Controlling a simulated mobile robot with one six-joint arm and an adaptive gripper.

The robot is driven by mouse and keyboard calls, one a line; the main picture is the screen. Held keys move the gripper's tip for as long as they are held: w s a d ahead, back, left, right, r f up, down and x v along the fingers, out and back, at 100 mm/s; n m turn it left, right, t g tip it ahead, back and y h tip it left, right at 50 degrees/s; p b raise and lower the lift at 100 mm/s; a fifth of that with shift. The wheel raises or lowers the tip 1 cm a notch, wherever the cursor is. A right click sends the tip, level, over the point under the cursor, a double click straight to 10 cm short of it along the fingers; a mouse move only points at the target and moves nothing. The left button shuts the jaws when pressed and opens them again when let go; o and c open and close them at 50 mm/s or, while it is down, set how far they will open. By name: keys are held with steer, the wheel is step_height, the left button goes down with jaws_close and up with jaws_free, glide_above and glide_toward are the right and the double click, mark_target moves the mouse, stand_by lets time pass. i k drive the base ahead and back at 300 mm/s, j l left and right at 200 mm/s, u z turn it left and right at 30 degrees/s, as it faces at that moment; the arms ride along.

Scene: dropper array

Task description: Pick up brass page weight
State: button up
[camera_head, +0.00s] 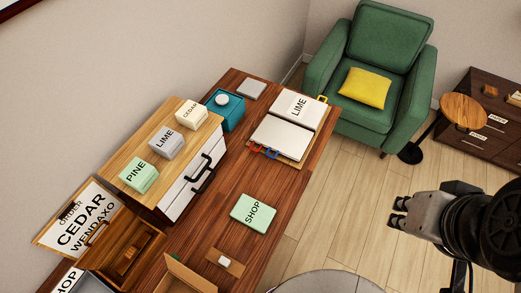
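I cannot pick out the brass page weight with certainty. A small brown-gold block (131,253) lies in an open wooden tray or drawer (112,247) at the lower left, but its material is too small to tell. My gripper (398,212) is at the right, over the floor and well apart from the desk. Its two dark fingertips point left with a gap between them, and nothing shows between them.
The wooden desk (285,190) holds a white drawer unit (185,193) with PINE, LIME and CEDAR blocks on top. A green armchair (388,45) stands behind.

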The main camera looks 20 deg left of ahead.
mark_target(132, 253)
steer(key=k+l+u, duration=0.1)
steer(key=u, duration=3.3)
steer(key=j, duration=0.1)
